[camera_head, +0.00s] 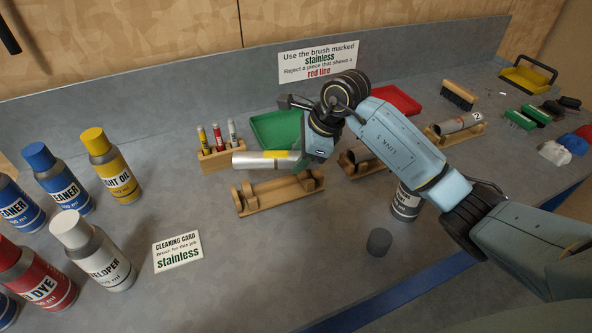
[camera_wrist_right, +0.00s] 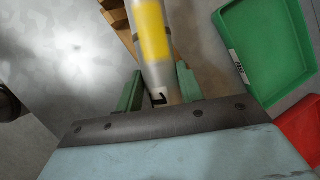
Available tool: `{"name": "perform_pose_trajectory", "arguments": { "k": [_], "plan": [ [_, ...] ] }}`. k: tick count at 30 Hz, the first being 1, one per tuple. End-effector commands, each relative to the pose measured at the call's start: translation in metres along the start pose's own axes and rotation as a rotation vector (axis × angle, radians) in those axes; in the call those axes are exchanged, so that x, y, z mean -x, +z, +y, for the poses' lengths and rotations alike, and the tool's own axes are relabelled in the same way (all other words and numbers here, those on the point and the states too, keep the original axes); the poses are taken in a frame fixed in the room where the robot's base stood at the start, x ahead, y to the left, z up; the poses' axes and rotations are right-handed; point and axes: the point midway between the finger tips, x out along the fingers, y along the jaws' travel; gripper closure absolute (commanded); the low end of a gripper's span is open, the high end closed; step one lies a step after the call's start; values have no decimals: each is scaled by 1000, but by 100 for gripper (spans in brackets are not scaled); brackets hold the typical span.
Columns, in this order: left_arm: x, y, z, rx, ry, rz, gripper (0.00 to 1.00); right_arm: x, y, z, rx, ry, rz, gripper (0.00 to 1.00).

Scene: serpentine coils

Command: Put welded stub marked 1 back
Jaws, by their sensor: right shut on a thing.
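My right gripper (camera_head: 305,155) is shut on a silver welded stub (camera_head: 248,160) with a yellow band. It holds the stub roughly level, just above a wooden cradle (camera_head: 268,204), apart from it as far as I can see. The cradle looks empty. In the wrist view the stub (camera_wrist_right: 152,38) runs between the two green fingers (camera_wrist_right: 158,90); a dark mark on it by the fingers is partly cut off, so I cannot read it surely. My left gripper is out of view.
A middle cradle (camera_head: 362,172) holds another stub, partly behind my arm. A right cradle (camera_head: 462,137) holds the stub marked 2 (camera_head: 452,124). A marker rack (camera_head: 222,160) and green tray (camera_head: 272,127) stand behind.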

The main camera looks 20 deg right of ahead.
Motion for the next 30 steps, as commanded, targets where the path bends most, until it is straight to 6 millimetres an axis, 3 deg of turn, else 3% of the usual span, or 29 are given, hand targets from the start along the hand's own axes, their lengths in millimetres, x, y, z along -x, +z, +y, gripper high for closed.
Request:
{"name": "perform_pose_trajectory", "arguments": {
  "k": [12,24,25,30],
  "plan": [
    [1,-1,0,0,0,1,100,-38,-16,7,0,0,-4,97],
    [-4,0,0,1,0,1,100,-44,-19,8,3,-3,-2,97],
    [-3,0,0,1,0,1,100,-44,-19,8,2,0,0,60],
    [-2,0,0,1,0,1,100,-43,-19,8,2,0,-1,41]
  ]
}}
